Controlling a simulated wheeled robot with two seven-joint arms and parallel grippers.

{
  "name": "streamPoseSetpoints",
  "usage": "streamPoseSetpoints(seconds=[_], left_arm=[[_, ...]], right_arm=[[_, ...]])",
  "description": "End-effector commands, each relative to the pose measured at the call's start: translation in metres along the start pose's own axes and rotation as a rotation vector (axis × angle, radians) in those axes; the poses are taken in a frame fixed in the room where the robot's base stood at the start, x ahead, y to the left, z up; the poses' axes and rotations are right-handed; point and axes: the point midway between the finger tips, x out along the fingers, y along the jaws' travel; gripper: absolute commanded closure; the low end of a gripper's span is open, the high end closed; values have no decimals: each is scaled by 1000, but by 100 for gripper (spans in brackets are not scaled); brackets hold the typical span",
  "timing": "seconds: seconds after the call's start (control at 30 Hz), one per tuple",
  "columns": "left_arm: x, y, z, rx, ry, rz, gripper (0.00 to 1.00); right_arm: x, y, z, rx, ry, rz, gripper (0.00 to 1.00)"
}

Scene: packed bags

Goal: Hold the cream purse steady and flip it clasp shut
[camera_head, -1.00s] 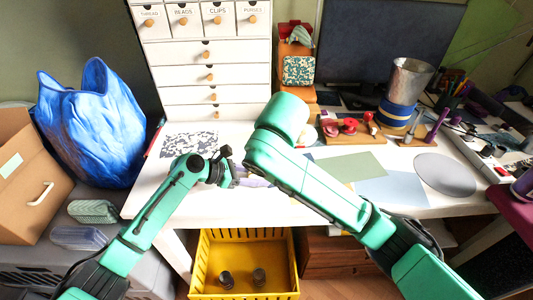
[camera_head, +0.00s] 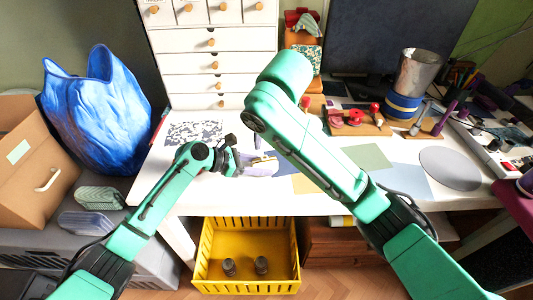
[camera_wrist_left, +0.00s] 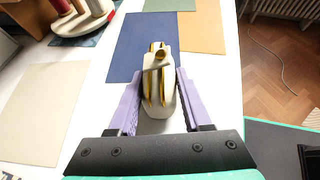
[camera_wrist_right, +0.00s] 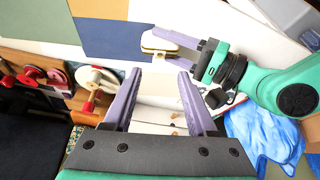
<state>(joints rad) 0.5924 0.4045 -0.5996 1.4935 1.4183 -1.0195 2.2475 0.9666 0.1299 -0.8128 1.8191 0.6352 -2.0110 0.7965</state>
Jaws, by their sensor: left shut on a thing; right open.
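The cream purse (camera_wrist_left: 171,101) has a gold-coloured frame and a pale knob clasp (camera_wrist_left: 159,57). In the left wrist view it stands between the purple fingers of my left gripper (camera_wrist_left: 153,92), which is shut on its sides. Two gold frame strips run side by side; I cannot tell whether they meet. In the head view the purse (camera_head: 263,167) is just above the white table's front part, at the left gripper (camera_head: 250,163). My right gripper (camera_wrist_right: 159,73) is open and empty, apart from the purse (camera_wrist_right: 158,43), which shows beyond its fingertips. The right fingers are hidden in the head view.
The white table (camera_head: 330,203) has flat coloured sheets (camera_head: 405,184) on it. A red-spooled wooden stand (camera_head: 355,122) and a metal cup (camera_head: 410,72) stand behind at right. White drawers (camera_head: 212,62) stand at the back. A yellow bin (camera_head: 247,284) sits below the front edge.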

Motion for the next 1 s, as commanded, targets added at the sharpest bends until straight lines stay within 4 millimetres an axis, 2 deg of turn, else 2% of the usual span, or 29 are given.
streamPoseSetpoints(seconds=[0.1,0.3,0.43,0.67,0.7,0.83,0.87,1.0], left_arm=[[0,0,0,-1,1,-1,82],[0,0,0,-1,1,-1,82],[0,0,0,-1,1,-1,82],[0,0,0,-1,1,-1,82],[0,0,0,-1,1,-1,82],[0,0,0,-1,1,-1,82],[0,0,0,-1,1,-1,82],[0,0,-1,-1,1,-1,82]], right_arm=[[34,1,1,1,-5,2,43],[80,1,0,1,-1,2,43],[93,0,0,-1,1,1,43],[96,0,0,-1,2,0,43],[96,0,0,-1,2,0,46],[96,0,0,-1,2,0,96],[96,0,0,-1,2,0,100],[96,0,0,-1,8,0,100]])
